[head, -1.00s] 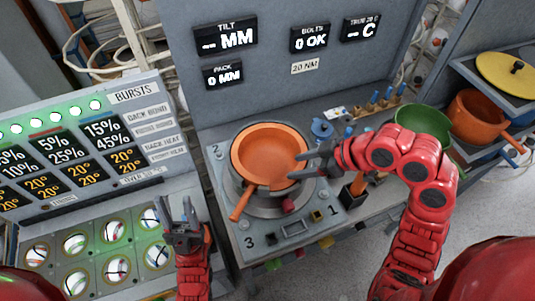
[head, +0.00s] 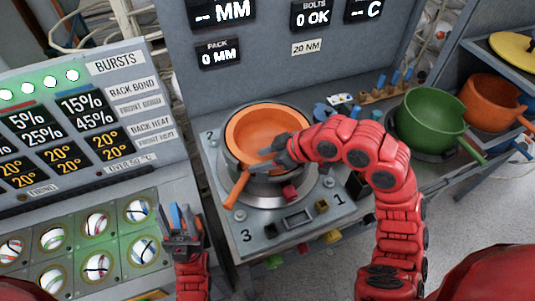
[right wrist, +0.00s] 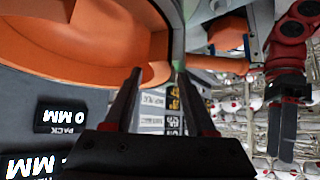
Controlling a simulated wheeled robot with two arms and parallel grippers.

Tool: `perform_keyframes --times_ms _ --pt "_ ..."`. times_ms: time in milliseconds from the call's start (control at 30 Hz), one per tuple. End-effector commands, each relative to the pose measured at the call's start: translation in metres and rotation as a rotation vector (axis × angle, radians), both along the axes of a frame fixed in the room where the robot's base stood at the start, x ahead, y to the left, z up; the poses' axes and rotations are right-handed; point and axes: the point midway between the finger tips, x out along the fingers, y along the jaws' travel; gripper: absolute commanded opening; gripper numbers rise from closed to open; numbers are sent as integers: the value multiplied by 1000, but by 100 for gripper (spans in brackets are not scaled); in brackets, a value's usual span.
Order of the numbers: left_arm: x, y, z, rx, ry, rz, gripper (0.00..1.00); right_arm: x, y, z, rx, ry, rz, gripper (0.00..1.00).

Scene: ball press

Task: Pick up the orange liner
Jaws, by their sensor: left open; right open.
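The orange liner (head: 260,124) is a round, open pan seated in a grey metal ring on the press, with its orange handle (head: 236,188) pointing toward me. My right gripper (head: 262,162) is open over the liner's front rim, close to where the handle joins. In the right wrist view the liner (right wrist: 110,35) fills the upper left, and the open fingers (right wrist: 159,75) point at its rim. I cannot tell whether they touch it. My left gripper (head: 182,222) is open and empty, left of the press; it also shows in the right wrist view (right wrist: 290,100).
A green pan (head: 428,118) stands to the right, with another orange pan (head: 490,100) and a yellow lid (head: 515,50) on shelves behind it. A panel (head: 90,120) with several balls in sockets lies left. A grey display wall stands behind the press.

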Motion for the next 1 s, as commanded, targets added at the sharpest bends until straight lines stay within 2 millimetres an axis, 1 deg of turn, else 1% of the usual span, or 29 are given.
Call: perform_keyframes --times_ms 33,100,367,467,600,667,700,1000 --pt "0 0 -10 0 0 0 50 2 5 -10 -2 1 3 56" --pt "0 0 -12 0 0 0 50 4 9 -13 -2 0 2 56" --pt "0 0 -11 0 0 0 50 5 11 -11 -2 -1 1 56" --pt "0 0 -11 0 0 0 50 5 11 -11 -2 -1 1 40" --pt "0 0 -11 0 0 0 50 5 11 -11 -2 -1 1 15" --pt "0 0 -11 0 0 0 50 5 11 -11 -2 -1 1 4" --pt "0 0 -11 0 0 0 50 5 11 -11 -2 -1 1 0" --pt "0 0 -11 0 0 0 50 5 10 -11 -2 -1 1 0"
